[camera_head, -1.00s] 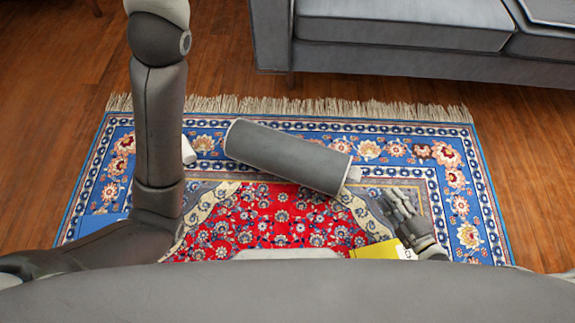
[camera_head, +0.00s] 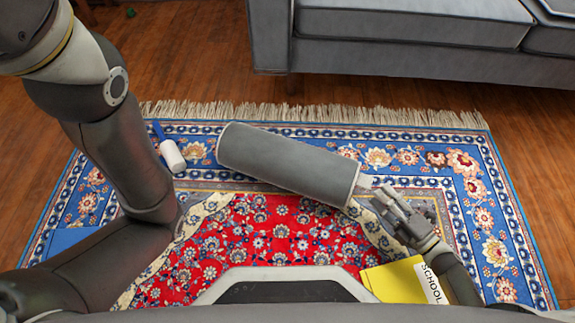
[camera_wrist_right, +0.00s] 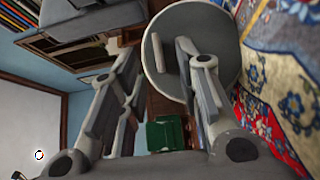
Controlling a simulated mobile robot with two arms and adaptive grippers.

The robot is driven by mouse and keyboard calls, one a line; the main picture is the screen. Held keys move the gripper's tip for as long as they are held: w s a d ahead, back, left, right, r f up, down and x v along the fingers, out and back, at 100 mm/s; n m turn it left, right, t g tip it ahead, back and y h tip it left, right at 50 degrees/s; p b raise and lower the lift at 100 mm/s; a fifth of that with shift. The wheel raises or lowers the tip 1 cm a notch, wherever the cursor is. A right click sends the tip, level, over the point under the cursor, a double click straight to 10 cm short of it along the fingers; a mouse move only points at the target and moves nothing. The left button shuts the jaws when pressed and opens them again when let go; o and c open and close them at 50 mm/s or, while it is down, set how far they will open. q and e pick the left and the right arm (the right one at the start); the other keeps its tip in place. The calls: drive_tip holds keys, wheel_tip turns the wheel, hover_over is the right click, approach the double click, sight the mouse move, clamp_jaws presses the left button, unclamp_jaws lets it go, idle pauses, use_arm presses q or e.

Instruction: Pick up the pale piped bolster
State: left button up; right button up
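The pale piped bolster (camera_head: 285,161) is a grey cylinder with light piping round its ends. It lies at a slant on the patterned rug in the head view. My right gripper (camera_head: 375,191) is at the bolster's right end, with its fingertips close to the end face. In the right wrist view, the round end of the bolster (camera_wrist_right: 222,45) is behind and beside one finger of my right gripper (camera_wrist_right: 155,55). The fingers are spread apart, and I cannot tell whether they touch the bolster. My left arm crosses the left of the head view, but its gripper is not in view.
The rug (camera_head: 470,190) lies on a wood floor. A grey sofa (camera_head: 410,60) stands behind it. A white-ended object with a blue handle (camera_head: 172,157) lies left of the bolster. A yellow item with a "SCHOOL" label (camera_head: 395,283) lies near my right arm.

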sight(370, 183)
drive_tip(key=b+x, duration=0.3)
drive_tip(key=x, duration=0.2)
drive_tip(key=shift+w+a, duration=0.2)
drive_tip(key=shift+w, duration=0.05)
drive_tip(key=shift+r, duration=0.1)
drive_tip(key=shift+c, duration=0.5)
clamp_jaws()
drive_tip(key=shift+r, duration=0.1)
